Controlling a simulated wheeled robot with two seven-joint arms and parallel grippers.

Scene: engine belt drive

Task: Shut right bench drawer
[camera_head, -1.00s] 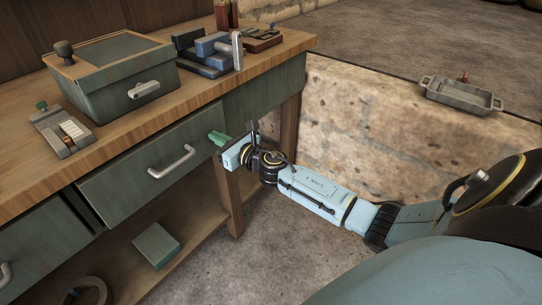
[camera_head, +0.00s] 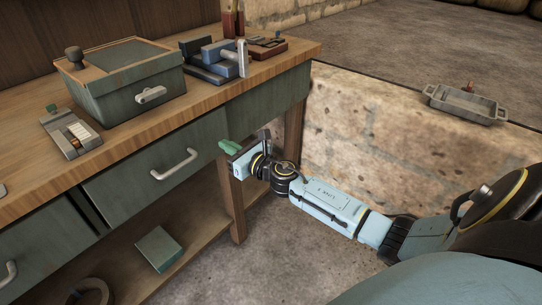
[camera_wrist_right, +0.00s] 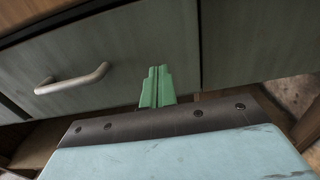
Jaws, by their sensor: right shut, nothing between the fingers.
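The right bench drawer (camera_head: 135,182) has a grey-green front and a silver bar handle (camera_head: 175,164). It sits under the wooden bench top, and its front looks flush, or nearly so, with the fixed panel (camera_head: 268,98) to its right. My right gripper (camera_head: 229,147) has its green fingers shut together and empty, by the drawer's lower right corner. In the right wrist view the fingertips (camera_wrist_right: 157,72) lie in front of the drawer face (camera_wrist_right: 130,50), right of the handle and near the seam. I cannot tell whether they touch it. My left gripper is out of view.
On the bench top (camera_head: 130,138) stand a green box (camera_head: 125,95), a small grey device (camera_head: 70,132) and a blue vise (camera_head: 215,60). A green block (camera_head: 158,249) lies on the lower shelf. A stone wall (camera_head: 385,140) rises behind my right arm. The floor beside the bench is clear.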

